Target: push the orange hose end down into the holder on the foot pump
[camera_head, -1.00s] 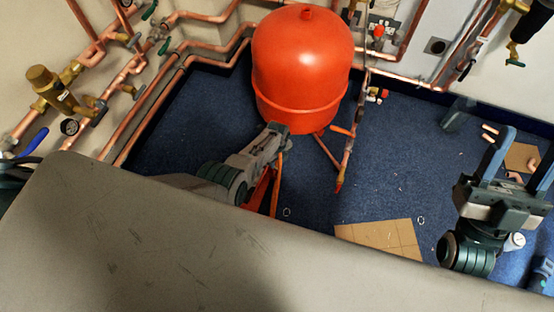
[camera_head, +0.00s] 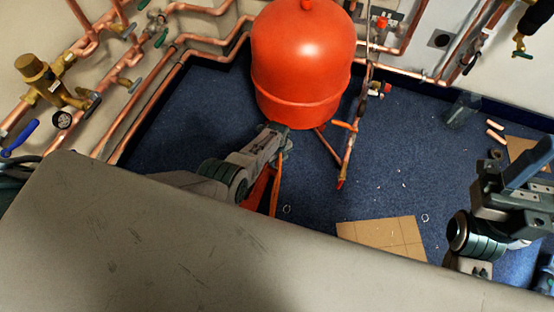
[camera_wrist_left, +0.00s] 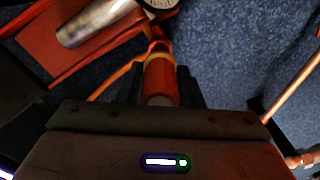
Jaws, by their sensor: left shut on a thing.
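My left gripper (camera_head: 284,138) reaches down in front of the red tank in the head view. In the left wrist view its dark fingers (camera_wrist_left: 161,88) are shut on the orange hose end (camera_wrist_left: 160,77), which lies between them. The foot pump (camera_wrist_left: 78,42) shows there as an orange-red frame with a silver cylinder and a gauge at the top. In the head view only a part of the orange foot pump (camera_head: 261,190) shows behind my arm. I cannot make out the holder or whether the hose end touches it. My right gripper (camera_head: 522,165) is at the right edge, turned and partly cut off.
The red tank (camera_head: 300,62) stands on legs on blue carpet. A copper pipe leg (camera_head: 349,160) is right of my left gripper. Cardboard (camera_head: 382,238) lies on the floor. A large grey surface (camera_head: 150,235) covers the front. Copper pipes (camera_head: 150,92) line the left wall.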

